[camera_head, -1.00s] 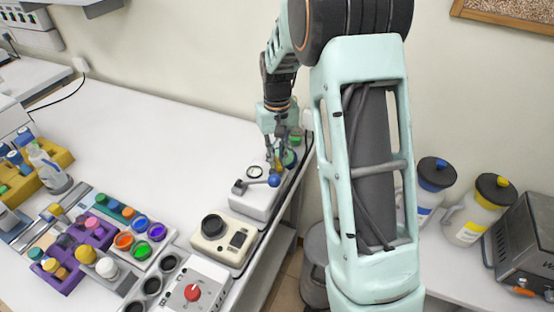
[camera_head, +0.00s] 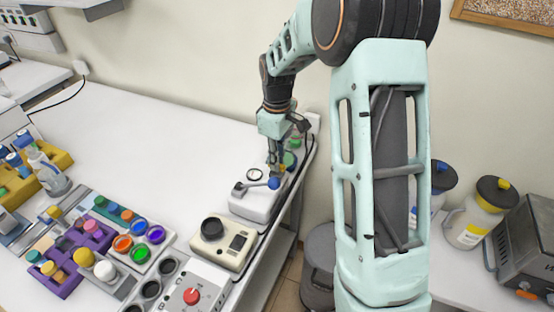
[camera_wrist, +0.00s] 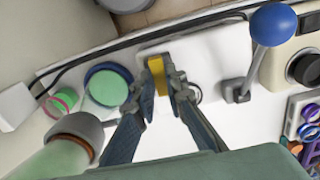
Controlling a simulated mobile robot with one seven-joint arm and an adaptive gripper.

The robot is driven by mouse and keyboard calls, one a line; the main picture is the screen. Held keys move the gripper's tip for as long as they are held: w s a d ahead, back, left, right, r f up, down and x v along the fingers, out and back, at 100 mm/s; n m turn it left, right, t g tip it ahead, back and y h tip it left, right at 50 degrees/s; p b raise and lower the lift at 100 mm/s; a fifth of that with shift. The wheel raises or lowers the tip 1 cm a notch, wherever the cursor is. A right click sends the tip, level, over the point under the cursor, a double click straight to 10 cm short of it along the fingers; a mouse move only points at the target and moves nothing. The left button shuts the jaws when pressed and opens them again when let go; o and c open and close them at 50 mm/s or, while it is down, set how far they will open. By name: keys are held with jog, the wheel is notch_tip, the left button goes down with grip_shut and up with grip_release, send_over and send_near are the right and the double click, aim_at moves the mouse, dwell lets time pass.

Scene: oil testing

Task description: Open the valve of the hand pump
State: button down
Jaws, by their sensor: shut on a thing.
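The hand pump is a white box (camera_head: 246,204) at the right edge of the bench, with a round gauge (camera_head: 254,174) and a lever ending in a blue ball (camera_head: 274,183). In the wrist view its white body (camera_wrist: 225,55) shows with the blue ball (camera_wrist: 274,25) at top right. The yellow valve (camera_wrist: 156,74) is on the pump's side, between my fingertips. My gripper (camera_wrist: 166,88) is shut on this yellow valve; its fingers hide part of it. In the head view my gripper (camera_head: 280,165) is at the pump's far end, and the contact is too small to tell.
A beige device with a black knob (camera_head: 222,240) stands in front of the pump. A green round container (camera_wrist: 107,86) stands close beside my gripper. A black cable (camera_wrist: 110,46) runs along the bench edge. The bench's middle (camera_head: 140,140) is clear.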

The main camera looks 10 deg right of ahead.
jog(key=shift+n, duration=0.3)
jog(key=c, duration=2)
grip_release()
jog(key=shift+o, duration=0.2)
notch_tip(320, 180, up, 12)
